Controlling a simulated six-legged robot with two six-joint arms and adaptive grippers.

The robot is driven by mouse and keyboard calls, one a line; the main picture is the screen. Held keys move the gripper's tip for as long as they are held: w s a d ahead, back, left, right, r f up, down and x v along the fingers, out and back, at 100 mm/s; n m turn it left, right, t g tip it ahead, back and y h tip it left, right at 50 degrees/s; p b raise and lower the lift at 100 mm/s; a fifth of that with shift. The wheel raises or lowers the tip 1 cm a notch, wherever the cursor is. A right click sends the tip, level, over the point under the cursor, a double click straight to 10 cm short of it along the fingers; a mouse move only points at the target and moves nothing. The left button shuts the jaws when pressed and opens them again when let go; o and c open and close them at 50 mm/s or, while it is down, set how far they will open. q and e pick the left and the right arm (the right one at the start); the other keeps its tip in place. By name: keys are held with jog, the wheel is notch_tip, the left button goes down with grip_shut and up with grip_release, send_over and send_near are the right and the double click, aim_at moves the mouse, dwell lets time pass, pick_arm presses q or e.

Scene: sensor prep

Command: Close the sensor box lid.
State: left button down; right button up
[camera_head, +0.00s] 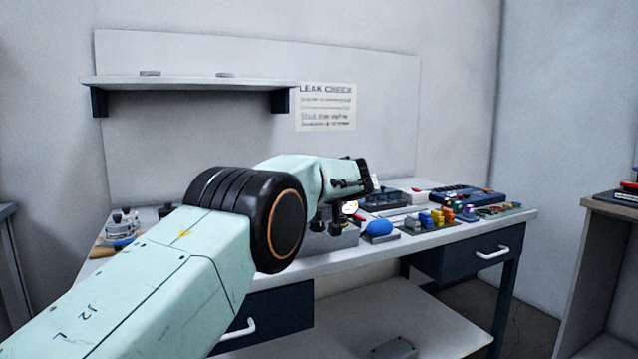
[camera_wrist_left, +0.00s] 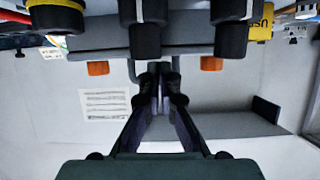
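My left gripper (camera_head: 338,213) hangs over the bench in the head view, in front of a grey box (camera_head: 330,240) that it and my arm largely hide. In the left wrist view, which looks upside down, the two fingertips (camera_wrist_left: 161,80) come together with hardly any gap, and I see nothing clearly held. Just beyond them is a grey edge (camera_wrist_left: 190,50) with an orange block (camera_wrist_left: 98,68) on one side and another orange block on the other; it seems to belong to the box. Dark cylinders (camera_wrist_left: 145,35) stand close to it. The lid's position is unclear. My right gripper is not in view.
The white bench (camera_head: 400,243) also holds a blue bulb (camera_head: 379,228), coloured small parts (camera_head: 437,218) and a dark blue case (camera_head: 465,195) to the right. A wall shelf (camera_head: 190,84) and a leak check poster (camera_head: 327,107) are behind.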

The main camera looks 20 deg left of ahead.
pick_arm(q)
jog(key=a+r+v, duration=0.1)
jog(key=r+v, duration=0.1)
jog(key=v, duration=0.9)
jog(key=d+f+m+h, duration=0.6)
jog(key=d+f+m, duration=0.25)
jog(key=f, duration=0.45)
jog(key=s+d+f+m+g+h+p, duration=0.1)
jog(key=s+d+f+m+h, duration=0.15)
jog(key=s+f, duration=0.5)
jog(key=s+d+f+m+g+h+p, duration=0.1)
jog(key=s+d+f+h+p, duration=0.2)
jog(key=f, duration=0.7)
jog(key=s+a+f+g+p, duration=0.1)
jog(key=s+f, duration=0.4)
jog(key=s, duration=0.5)
jog(key=s+a+f+g+p, duration=0.1)
jog(key=s+f, duration=0.4)
jog(key=s, duration=0.5)
jog(key=s+a+f+n+g+y+p, duration=0.1)
jog(key=s+a+n+g+p, duration=0.1)
jog(key=s, duration=2.1)
jog(key=shift+s+a+g+p, duration=0.25)
jog(key=shift+a+g+p, duration=0.2)
jog(key=shift+g+p, duration=0.55)
